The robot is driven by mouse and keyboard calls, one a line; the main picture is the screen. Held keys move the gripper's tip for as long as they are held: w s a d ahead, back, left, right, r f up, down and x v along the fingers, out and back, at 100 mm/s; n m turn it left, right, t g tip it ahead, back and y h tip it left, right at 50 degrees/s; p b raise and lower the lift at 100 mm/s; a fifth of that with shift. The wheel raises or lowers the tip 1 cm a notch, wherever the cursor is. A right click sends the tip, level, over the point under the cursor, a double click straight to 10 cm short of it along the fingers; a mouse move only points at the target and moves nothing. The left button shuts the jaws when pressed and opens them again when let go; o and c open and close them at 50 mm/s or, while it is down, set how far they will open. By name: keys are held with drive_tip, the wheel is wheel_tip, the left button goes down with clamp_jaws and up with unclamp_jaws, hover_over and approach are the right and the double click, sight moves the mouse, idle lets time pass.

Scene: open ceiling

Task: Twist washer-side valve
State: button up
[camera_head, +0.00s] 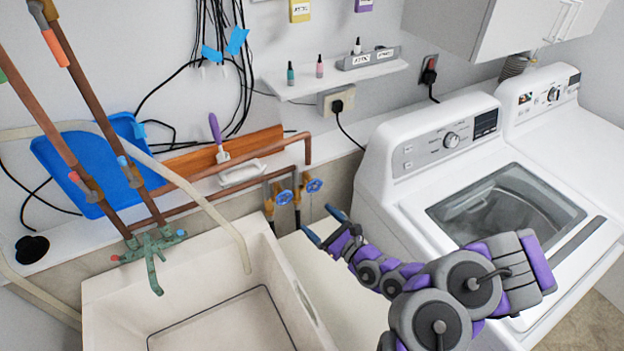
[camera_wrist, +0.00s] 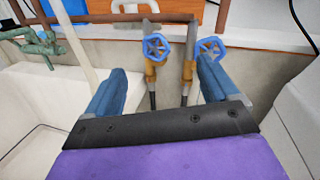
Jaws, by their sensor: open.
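Two blue wheel valves sit on brass fittings between the sink and the washer. The washer-side valve (camera_head: 314,185) is the right one; in the wrist view it (camera_wrist: 210,46) appears just above the right fingertip. The other valve (camera_head: 284,197) is to its left; in the wrist view it (camera_wrist: 155,46) shows between the fingers' directions. My gripper (camera_head: 324,224) is open, with blue fingers spread and nothing between them. In the head view it is in front of and below the valves, apart from them. In the wrist view the fingers (camera_wrist: 160,80) point toward the valves.
The white washer (camera_head: 376,195) stands close on the right of my gripper. A utility sink (camera_head: 130,290) with a green faucet (camera_head: 152,255) is on the left. Copper pipes (camera_head: 225,168), a pale hose (camera_head: 215,215) and a ledge (camera_head: 215,190) lie near the valves.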

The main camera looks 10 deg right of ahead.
sight(315, 188)
drive_tip(key=d+f+m+t+h, duration=0.2)
drive_tip(key=d+f+m+h, duration=0.15)
drive_tip(key=d+m, duration=0.2)
drive_tip(key=shift+n+h, duration=0.35)
drive_tip(key=shift+n, duration=0.1)
drive_tip(key=b+x, duration=0.2)
drive_tip(key=x, duration=0.7)
drive_tip(key=b+x, duration=0.1)
drive_tip(key=x, duration=0.8)
drive_tip(key=shift+w+d+r+b, duration=0.15)
drive_tip(key=shift+d+r+b, duration=0.1)
drive_tip(key=shift+b, duration=0.1)
drive_tip(key=shift+f, duration=0.1)
drive_tip(key=c, duration=1)
drive_tip(key=shift+n+p, duration=0.3)
drive_tip(key=shift+p, duration=0.1)
